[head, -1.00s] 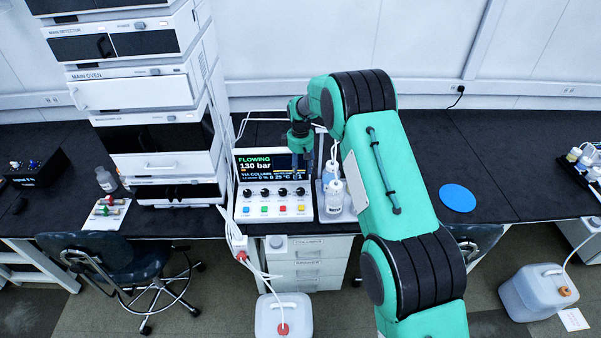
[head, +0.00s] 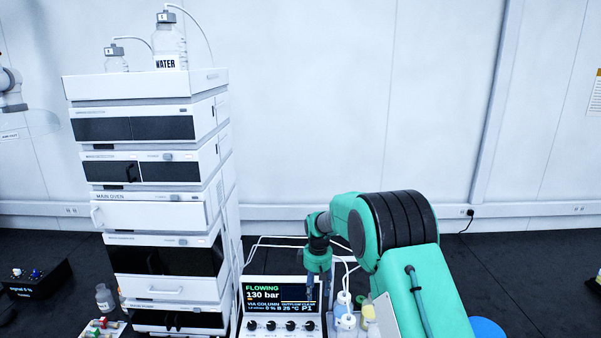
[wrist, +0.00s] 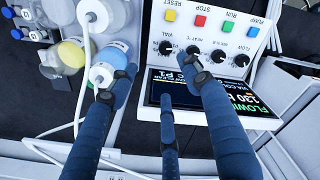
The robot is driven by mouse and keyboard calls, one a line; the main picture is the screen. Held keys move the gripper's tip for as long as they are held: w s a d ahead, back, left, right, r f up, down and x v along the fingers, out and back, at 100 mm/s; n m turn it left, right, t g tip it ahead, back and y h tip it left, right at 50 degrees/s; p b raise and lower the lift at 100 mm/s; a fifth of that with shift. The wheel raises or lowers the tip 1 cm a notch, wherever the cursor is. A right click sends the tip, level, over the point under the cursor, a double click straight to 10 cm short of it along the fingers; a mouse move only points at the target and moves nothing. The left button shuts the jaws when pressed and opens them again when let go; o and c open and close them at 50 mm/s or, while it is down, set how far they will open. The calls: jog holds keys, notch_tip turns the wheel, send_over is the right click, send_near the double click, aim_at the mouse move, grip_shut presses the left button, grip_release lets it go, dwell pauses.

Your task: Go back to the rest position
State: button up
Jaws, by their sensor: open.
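My gripper (head: 318,278) hangs fingers-down from my green arm, over the right edge of the control box (head: 282,283). In the wrist view its dark blue fingers (wrist: 163,92) are spread apart with nothing between them. They reach across the view of the box's screen (wrist: 215,100) and small bottles. The screen in the head view reads FLOWING, 130 bar, VIA COLUMN. The box's knobs and its red, green, yellow and blue buttons (wrist: 200,20) show in the wrist view.
Small bottles (head: 346,322) with tubing stand just right of the box, close to my gripper. A tall white instrument stack (head: 160,210) with a water bottle (head: 170,42) on top stands at left. Dark bench is free at right, around a blue disc (head: 487,329).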

jog(key=s+d+r+m+t+b, duration=0.1)
jog(key=s+d+r+m, duration=0.15)
jog(key=s+r, duration=0.6)
jog(key=s+d+r+m+t+b, duration=0.1)
jog(key=s+d+r, duration=0.3)
jog(key=s+r, duration=0.4)
jog(key=s+d+r+m+b, duration=0.1)
jog(key=s+d+r+m, duration=0.15)
jog(key=s+r, duration=0.6)
jog(key=s+d+m+t+b, duration=0.1)
jog(key=s+d+m, duration=0.1)
jog(key=s, duration=1.3)
jog(key=s+d+r+m+t+b, duration=0.1)
jog(key=s+d, duration=0.3)
jog(key=s, duration=1.1)
jog(key=shift+s+r+m+t, duration=0.15)
jog(key=shift+m+t, duration=0.35)
jog(key=shift+m, duration=0.1)
